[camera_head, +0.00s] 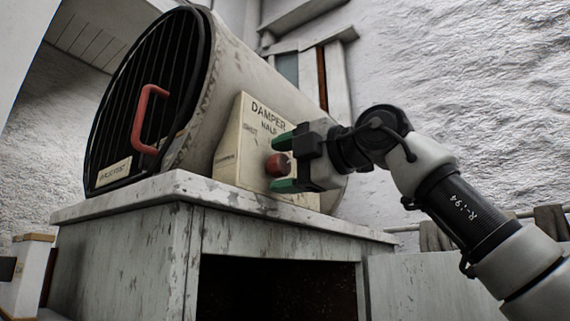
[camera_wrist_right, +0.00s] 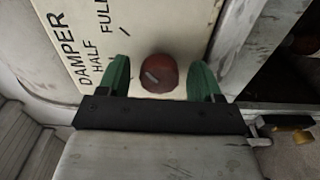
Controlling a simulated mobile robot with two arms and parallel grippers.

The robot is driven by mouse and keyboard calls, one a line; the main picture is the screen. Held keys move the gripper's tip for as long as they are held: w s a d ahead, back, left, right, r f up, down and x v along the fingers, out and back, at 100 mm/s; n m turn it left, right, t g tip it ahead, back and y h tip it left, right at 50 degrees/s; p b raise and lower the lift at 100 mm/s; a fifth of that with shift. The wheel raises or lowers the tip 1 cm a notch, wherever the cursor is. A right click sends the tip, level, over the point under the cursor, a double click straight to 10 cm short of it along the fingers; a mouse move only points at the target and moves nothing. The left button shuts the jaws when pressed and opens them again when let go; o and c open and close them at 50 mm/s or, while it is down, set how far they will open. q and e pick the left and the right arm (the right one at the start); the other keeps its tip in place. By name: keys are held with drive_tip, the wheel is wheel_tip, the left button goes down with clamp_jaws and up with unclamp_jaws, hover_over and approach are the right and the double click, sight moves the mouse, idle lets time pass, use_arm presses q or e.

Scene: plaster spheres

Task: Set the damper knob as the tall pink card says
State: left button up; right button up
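The red damper knob (camera_head: 277,165) sits on a cream plate (camera_head: 231,160) on the side of a drum. The plate reads "DAMPER", with "SHUT" and "HALF" legible in the head view; "HALF" and "FULL" show in the right wrist view. A short pale mark lies on the left part of the knob (camera_wrist_right: 160,73) there; I cannot tell its exact setting. My right gripper (camera_head: 284,165) is open, its green fingers on either side of the knob. Narrow gaps show between knob and fingers in the right wrist view (camera_wrist_right: 160,70). No tall pink card is in view. My left gripper is not in view.
The drum (camera_head: 200,100) has a dark barred front with a red handle (camera_head: 145,118) and a small label. It rests on a worn grey stand (camera_head: 130,235) with a dark opening below. A rough white wall (camera_head: 460,80) stands behind.

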drive_tip(key=shift+s+d+f, duration=0.1)
drive_tip(key=shift+s+d, duration=0.05)
drive_tip(key=shift+d, duration=0.05)
drive_tip(key=b+v, duration=0.4)
drive_tip(key=v, duration=0.6)
drive_tip(key=shift+d, duration=0.1)
